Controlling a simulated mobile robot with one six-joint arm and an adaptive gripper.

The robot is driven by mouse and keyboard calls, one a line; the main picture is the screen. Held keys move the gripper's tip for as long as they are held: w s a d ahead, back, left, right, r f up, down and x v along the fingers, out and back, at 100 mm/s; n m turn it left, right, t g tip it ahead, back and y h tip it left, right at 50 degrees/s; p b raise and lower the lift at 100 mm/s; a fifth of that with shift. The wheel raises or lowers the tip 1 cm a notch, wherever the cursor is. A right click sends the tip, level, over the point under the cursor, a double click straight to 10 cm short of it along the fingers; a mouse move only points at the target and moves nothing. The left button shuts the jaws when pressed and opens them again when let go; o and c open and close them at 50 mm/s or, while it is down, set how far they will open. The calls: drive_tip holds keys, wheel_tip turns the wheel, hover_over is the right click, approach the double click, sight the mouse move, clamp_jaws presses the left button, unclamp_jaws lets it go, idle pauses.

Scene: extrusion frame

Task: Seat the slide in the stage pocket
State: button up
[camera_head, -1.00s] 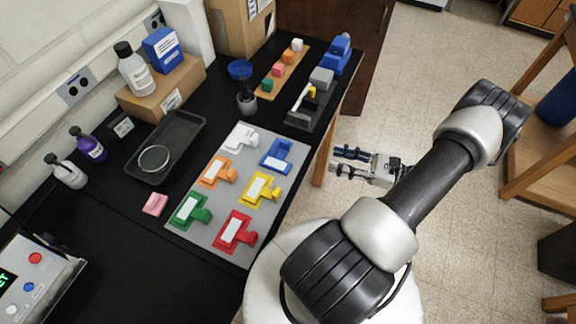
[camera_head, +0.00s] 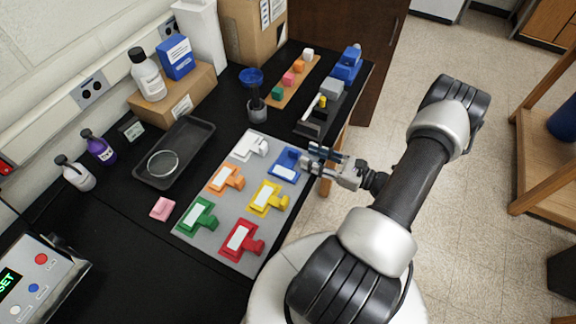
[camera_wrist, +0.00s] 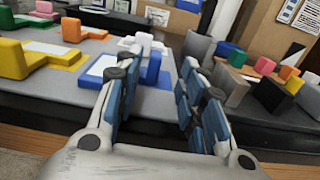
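Several T-shaped pieces with upright handles and white labels sit on a grey board (camera_head: 232,231): white (camera_head: 251,146), blue (camera_head: 285,166), orange (camera_head: 226,178), yellow (camera_head: 268,198), green (camera_head: 197,216) and red (camera_head: 241,238). I cannot tell which is the slide. My gripper (camera_head: 307,160) is open and empty at the board's right edge, beside the blue piece. In the wrist view the blue handle (camera_wrist: 153,66) shows between my parted fingers (camera_wrist: 158,82), beyond the tips. A dark fixture (camera_head: 312,122) with grey and blue blocks stands behind, possibly the stage; its pocket is not clear.
A wooden strip (camera_head: 301,79) with coloured blocks and a dark cup (camera_head: 257,112) stand behind the board. A black tray (camera_head: 193,150) with a glass dish and a pink block (camera_head: 162,208) lie left.

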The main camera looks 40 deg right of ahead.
sight(298, 152)
drive_tip(key=x, duration=0.4)
drive_tip(key=shift+s+a+r, duration=0.1)
drive_tip(key=shift+a+r, duration=0.15)
drive_tip(key=shift+a, duration=0.1)
drive_tip(key=shift+w+a, duration=0.1)
drive_tip(key=shift+w, duration=0.3)
drive_tip(key=shift+c, duration=0.6)
clamp_jaws()
